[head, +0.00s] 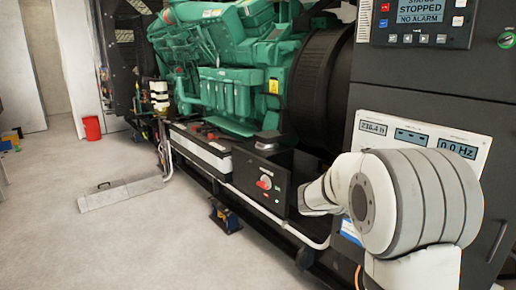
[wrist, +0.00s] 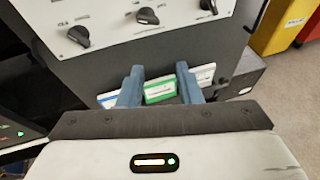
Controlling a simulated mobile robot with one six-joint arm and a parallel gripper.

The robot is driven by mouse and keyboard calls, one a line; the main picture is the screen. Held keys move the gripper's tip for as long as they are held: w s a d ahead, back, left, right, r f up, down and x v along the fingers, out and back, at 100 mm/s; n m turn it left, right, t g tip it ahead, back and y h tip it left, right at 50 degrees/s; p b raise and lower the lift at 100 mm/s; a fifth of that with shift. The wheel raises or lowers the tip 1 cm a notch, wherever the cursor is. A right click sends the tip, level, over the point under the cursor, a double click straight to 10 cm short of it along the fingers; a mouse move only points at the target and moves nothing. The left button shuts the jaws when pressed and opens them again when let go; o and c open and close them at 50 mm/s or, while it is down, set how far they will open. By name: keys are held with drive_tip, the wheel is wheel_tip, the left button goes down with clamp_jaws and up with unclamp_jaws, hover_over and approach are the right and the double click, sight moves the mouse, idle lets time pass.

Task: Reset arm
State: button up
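My gripper (wrist: 158,72) shows in the wrist view with its two blue-grey fingers apart. Nothing is seen held between them. Beyond and between the fingers is a green-edged card (wrist: 160,90) on a dark panel. My white and grey arm (head: 405,200) fills the lower right of the head view. It is bent in front of a dark control cabinet, and my fingers cannot be made out there.
A green genset engine (head: 225,85) stands behind a dark box with a red switch (head: 264,182). The cabinet display (head: 420,12) reads "STOPPED". A panel with black knobs (wrist: 147,16) is close ahead. A red bin (head: 91,128) stands on open floor at left.

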drive_tip(key=s+a+m+g+y+p, duration=0.1)
drive_tip(key=s+a+m+y, duration=0.3)
drive_tip(key=s+m, duration=0.3)
drive_tip(key=s+a+m+g+y+p, duration=0.1)
drive_tip(key=s+a+m+y, duration=0.3)
drive_tip(key=s, duration=0.9)
drive_tip(key=s+a+f+m+g+y+p, duration=0.1)
drive_tip(key=s+a+m+y+p, duration=0.1)
drive_tip(key=s+a+m+y, duration=0.3)
drive_tip(key=s+a+m, duration=0.4)
drive_tip(key=s+m, duration=0.1)
drive_tip(key=m, duration=0.1)
drive_tip(key=shift+m+p, duration=0.3)
drive_tip(key=shift+p, duration=0.05)
drive_tip(key=shift+c, duration=0.2)
